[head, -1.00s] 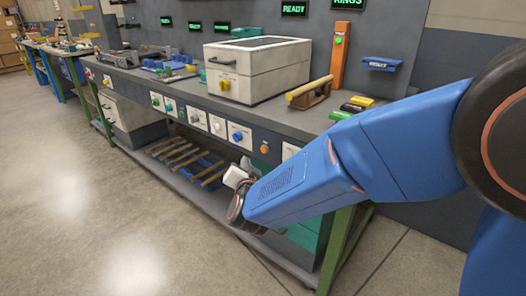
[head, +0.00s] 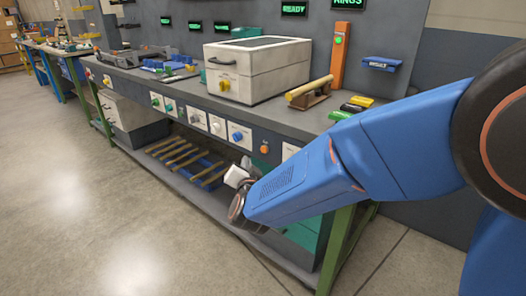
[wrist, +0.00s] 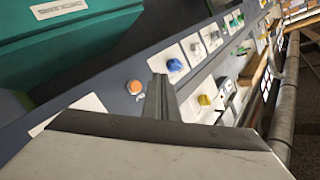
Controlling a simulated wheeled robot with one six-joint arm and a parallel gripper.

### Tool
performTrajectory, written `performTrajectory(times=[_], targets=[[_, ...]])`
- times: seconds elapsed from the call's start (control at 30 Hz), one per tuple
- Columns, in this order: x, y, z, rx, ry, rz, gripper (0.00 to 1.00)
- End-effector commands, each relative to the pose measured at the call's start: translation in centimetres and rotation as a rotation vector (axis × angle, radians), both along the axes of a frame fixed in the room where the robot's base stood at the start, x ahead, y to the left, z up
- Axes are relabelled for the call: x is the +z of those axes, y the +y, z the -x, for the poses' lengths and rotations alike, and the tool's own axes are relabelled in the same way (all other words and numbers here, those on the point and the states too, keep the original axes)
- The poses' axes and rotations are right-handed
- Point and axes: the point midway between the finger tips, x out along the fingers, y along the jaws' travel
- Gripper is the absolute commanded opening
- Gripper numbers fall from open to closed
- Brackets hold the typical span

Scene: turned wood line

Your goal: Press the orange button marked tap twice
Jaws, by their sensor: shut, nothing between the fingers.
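The orange button (head: 264,149) is a small round knob on the dark front panel of the bench, right of the blue knob. In the wrist view the orange button (wrist: 135,87) lies just left of my fingertips. Its marking cannot be read. My gripper (wrist: 157,82) is shut and empty, its dark fingers together. In the head view my gripper (head: 243,170) is in front of the bench, a little below and left of the button. It looks apart from the button, though the exact gap is unclear.
A blue knob (head: 237,135) on a white plate is close to the left of the button, with more knobs further left. A white box (head: 258,72) stands on the bench. Wooden rods (head: 180,158) lie on the lower shelf. A teal case (wrist: 60,40) shows in the wrist view.

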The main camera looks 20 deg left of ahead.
Motion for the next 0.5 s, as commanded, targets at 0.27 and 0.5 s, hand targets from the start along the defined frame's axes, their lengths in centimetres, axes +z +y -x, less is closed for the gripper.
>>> performTrajectory(times=[0.27,0.5], targets=[[0.0,-1.3,-3.1,-0.001,0.000,0.000,0.00],[-0.1,-1.9,-4.6,-0.001,0.000,0.001,0.00]])
